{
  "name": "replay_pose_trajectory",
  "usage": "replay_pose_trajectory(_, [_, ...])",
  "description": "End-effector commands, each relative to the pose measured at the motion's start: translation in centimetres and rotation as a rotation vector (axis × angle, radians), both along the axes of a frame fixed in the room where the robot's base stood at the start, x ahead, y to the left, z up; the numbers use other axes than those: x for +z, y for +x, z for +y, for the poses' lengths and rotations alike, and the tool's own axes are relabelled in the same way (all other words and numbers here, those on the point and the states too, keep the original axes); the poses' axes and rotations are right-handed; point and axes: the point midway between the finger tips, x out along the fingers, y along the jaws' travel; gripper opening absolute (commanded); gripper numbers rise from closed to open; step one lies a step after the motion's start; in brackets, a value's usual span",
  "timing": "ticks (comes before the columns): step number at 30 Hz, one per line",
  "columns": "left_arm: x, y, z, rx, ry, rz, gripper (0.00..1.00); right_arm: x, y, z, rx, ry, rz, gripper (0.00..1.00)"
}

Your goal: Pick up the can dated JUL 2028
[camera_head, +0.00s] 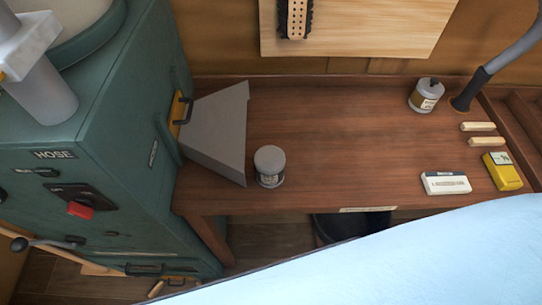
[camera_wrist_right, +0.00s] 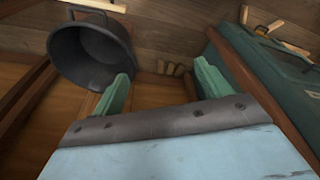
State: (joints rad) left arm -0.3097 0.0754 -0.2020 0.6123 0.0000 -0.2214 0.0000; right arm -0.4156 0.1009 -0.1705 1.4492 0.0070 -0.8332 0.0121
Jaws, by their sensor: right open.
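Two grey cans with pale labels stand upright on the wooden bench (camera_head: 330,140). One can (camera_head: 269,166) is near the front edge, beside a grey sloped metal piece. The other can (camera_head: 426,95) is at the back right, near a dark grey post. The dates on both labels are too small to read. My right gripper (camera_wrist_right: 161,80) shows only in the right wrist view, with its two green fingers apart and nothing between them. No can shows in that view. My left gripper is in neither view.
A green machine (camera_head: 110,130) stands left of the bench, with the sloped metal piece (camera_head: 220,130) against it. A white box (camera_head: 446,183) and a yellow box (camera_head: 502,171) lie at the right. A dark bucket (camera_wrist_right: 90,50) is beyond my right fingers. A pale blue surface covers the head view's lower right.

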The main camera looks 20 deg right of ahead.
Motion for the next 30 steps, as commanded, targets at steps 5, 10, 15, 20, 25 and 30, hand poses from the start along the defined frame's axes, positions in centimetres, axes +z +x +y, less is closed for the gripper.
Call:
replay_pose_trajectory(5, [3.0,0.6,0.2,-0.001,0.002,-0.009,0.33,10.8,3.3,0.6,-0.008,0.01,-0.043,0.77])
replay_pose_trajectory(10, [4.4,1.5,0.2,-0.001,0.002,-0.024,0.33,17.3,4.3,0.8,-0.013,0.014,-0.064,0.77])
replay_pose_trajectory(15, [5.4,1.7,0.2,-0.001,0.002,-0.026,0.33,22.2,4.7,0.9,-0.016,0.019,-0.081,0.77])
replay_pose_trajectory(20, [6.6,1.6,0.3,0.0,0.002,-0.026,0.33,27.9,6.4,2.6,-0.038,0.076,-0.106,0.77])
replay_pose_trajectory(25, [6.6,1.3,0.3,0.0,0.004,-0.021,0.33,29.4,9.4,6.1,-0.087,0.18,-0.086,0.77])
replay_pose_trajectory(30, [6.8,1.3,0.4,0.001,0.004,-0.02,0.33,31.0,12.2,9.4,-0.137,0.259,-0.042,0.77])
